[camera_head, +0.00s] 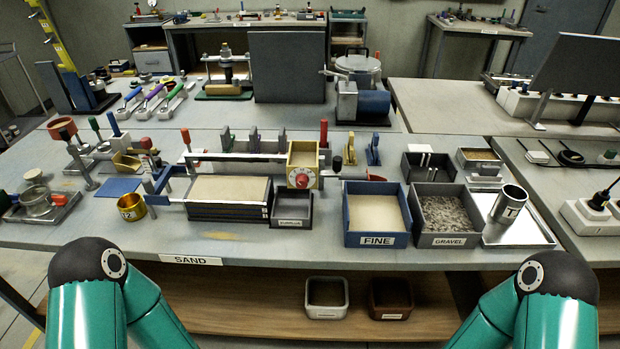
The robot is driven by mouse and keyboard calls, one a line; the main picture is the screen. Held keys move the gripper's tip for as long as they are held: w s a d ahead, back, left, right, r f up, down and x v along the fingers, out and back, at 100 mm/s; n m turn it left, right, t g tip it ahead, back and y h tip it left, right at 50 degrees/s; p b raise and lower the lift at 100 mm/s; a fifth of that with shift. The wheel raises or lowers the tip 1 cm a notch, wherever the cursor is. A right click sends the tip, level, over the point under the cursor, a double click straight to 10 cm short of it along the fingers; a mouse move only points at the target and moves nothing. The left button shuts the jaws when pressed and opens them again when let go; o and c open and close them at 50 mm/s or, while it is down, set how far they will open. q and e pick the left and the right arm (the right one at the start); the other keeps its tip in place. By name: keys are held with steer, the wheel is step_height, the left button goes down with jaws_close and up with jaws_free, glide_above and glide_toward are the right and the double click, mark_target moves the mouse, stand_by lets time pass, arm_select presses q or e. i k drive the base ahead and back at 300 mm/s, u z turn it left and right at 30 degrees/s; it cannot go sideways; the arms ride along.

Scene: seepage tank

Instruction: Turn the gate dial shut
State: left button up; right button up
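A round red dial (303,178) sits on a pale plate on the front of a small tan hopper box (303,154). A dark bin labelled SURPLUS or similar (292,212) stands just below it, its label too small to read surely. Its pointer setting is too small to read. The green links of my two arms show at the bottom left and bottom right. Neither gripper shows in this view.
A wide sand tray (229,210) is left of the dial. The FINE bin (377,240), GRAVEL bin (449,240) and a metal cup (509,201) on a tray stand to the right. A brass cup (131,208) is at left. The table's front strip is mostly clear.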

mark_target(301, 180)
steer(key=z, duration=1.35)
steer(key=i, duration=0.1)
steer(key=u, duration=2.8)
steer(key=k, duration=1.05)
steer(key=z, duration=0.85)
steer(key=i, duration=1.05)
